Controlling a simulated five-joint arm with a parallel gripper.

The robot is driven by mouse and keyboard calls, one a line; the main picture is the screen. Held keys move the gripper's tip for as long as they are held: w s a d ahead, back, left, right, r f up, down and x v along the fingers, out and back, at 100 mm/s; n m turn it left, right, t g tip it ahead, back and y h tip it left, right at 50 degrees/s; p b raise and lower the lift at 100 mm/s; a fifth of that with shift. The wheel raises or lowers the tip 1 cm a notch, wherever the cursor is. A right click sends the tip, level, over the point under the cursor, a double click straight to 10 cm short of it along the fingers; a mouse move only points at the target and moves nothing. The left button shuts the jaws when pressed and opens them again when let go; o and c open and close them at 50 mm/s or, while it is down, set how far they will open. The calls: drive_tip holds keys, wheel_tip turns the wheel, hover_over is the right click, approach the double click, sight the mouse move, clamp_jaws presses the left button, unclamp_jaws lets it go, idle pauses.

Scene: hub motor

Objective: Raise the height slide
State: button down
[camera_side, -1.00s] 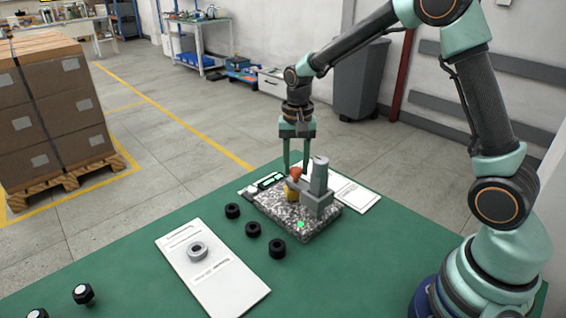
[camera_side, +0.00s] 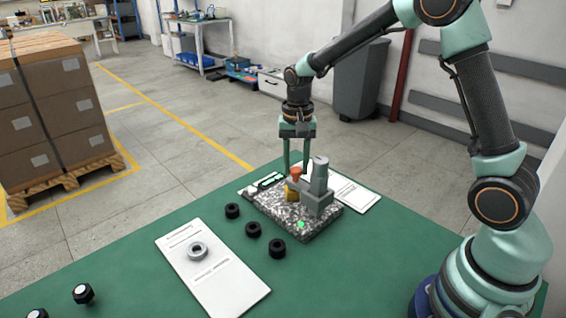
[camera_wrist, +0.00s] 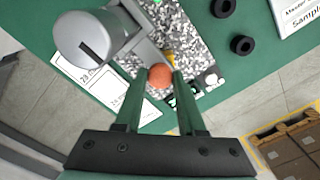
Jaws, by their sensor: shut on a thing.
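A gauge stand with a speckled granite base (camera_side: 275,209) sits on the green table, with an upright grey column (camera_side: 319,178). An orange-red knob (camera_side: 296,172) shows beside the column, above a yellow part (camera_side: 291,195). The height slide appears to be the grey arm on the column, but its edges are hard to tell. My gripper (camera_side: 296,168) reaches down from above, with its green fingers around the knob. In the wrist view the round knob (camera_wrist: 160,75) lies between the fingertips, and the grey column top (camera_wrist: 88,40) is to the left.
Several black rings (camera_side: 253,230) lie in front of the stand. A white sheet (camera_side: 222,275) with a grey ring (camera_side: 197,251) is at front left, and black knobs (camera_side: 83,294) are at the table's left edge. Another white sheet (camera_side: 355,195) lies behind the stand.

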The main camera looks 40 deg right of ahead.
drive_tip(key=shift+r, duration=1.55)
drive_tip(key=c, duration=0.5)
unclamp_jaws()
wheel_tip(320, 180, up, 12)
